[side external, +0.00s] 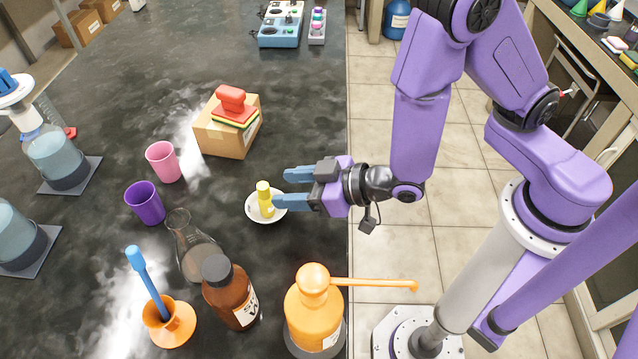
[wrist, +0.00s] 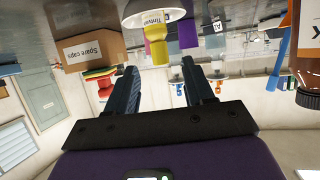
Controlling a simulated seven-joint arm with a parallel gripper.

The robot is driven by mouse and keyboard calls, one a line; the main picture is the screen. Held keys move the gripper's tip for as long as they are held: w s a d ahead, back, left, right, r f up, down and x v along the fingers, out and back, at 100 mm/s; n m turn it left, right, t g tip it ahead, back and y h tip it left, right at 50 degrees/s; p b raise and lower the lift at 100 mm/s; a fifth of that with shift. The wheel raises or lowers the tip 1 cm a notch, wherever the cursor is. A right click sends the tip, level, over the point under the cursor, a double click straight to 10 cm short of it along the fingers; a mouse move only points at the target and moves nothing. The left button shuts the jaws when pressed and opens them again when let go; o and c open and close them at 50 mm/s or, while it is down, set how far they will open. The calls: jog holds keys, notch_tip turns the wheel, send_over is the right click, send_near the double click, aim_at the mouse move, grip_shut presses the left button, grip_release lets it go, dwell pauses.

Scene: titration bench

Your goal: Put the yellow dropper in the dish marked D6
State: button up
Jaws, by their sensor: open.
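The yellow dropper (side external: 265,200) stands roughly upright on a small white dish (side external: 251,214). In the wrist view, which is upside down, the yellow dropper (wrist: 157,48) and the white dish (wrist: 138,13) show just past the fingertips, near the middle. No dish with a readable D6 mark shows in either view.
A cardboard box (side external: 222,138) with a red-handled item on top stands behind the dish. An Erlenmeyer flask (side external: 190,250), a brown bottle (side external: 232,295), an orange wash bottle (side external: 313,310), and purple (side external: 146,205) and pink (side external: 163,163) cups stand around. The bench edge lies right of the dish.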

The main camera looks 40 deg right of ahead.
jog(key=shift+v, duration=2.8)
jog(key=s+d+r+n+g+h, duration=0.1)
jog(key=s+d+r+n+g, duration=0.2)
jog(key=s+g, duration=0.6)
jog(key=s+d+r+n+g+h, duration=0.1)
jog(key=s+d+r+h, duration=0.1)
jog(key=d, duration=0.6)
jog(key=s+d+r+n+g+h, duration=0.1)
jog(key=s+d+r+n+h, duration=0.1)
jog(key=d, duration=0.6)
jog(key=shift+r+h, duration=0.9)
jog(key=shift+r, duration=0.05)
